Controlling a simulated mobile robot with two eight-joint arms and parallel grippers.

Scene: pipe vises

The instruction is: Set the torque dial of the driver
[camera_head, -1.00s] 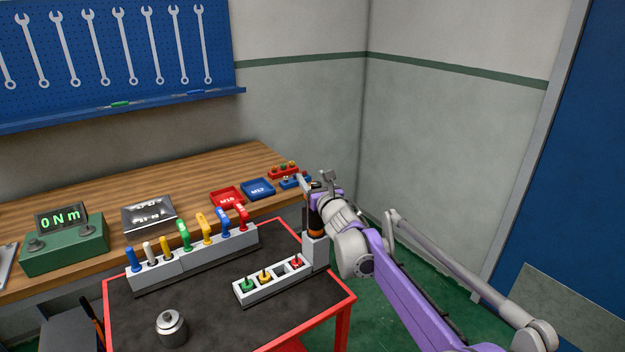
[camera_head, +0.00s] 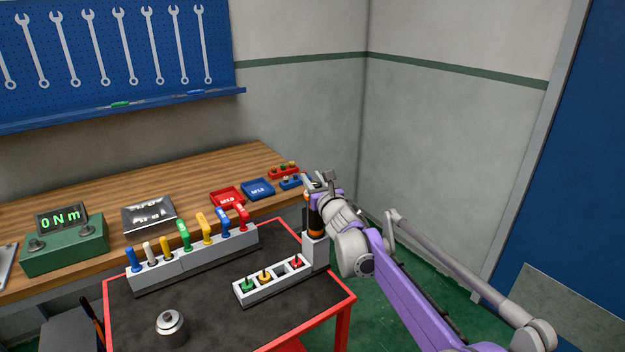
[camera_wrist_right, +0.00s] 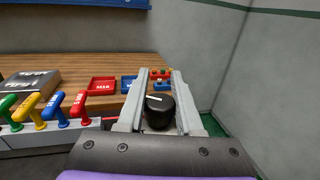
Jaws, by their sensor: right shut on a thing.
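The driver (camera_head: 315,222), dark with an orange band, stands upright in a grey holder at the right corner of the red-edged cart. My right gripper (camera_head: 318,183) is at its top end. In the right wrist view, the black round torque dial (camera_wrist_right: 158,112) with a white pointer mark sits between the two grey fingers of my right gripper (camera_wrist_right: 161,88), which are shut on it. The pointer lies nearly crosswise, slightly tilted. No scale around the dial is readable. My left gripper is not in view.
A grey rack (camera_head: 272,284) with green, yellow and red pieces adjoins the driver's holder. A longer rack (camera_head: 190,264) carries several coloured-handle tools. A metal weight-like cylinder (camera_head: 171,329) stands in front. The green tester (camera_head: 65,248) reads 0 Nm. Red (camera_head: 228,198) and blue (camera_head: 258,189) trays lie behind.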

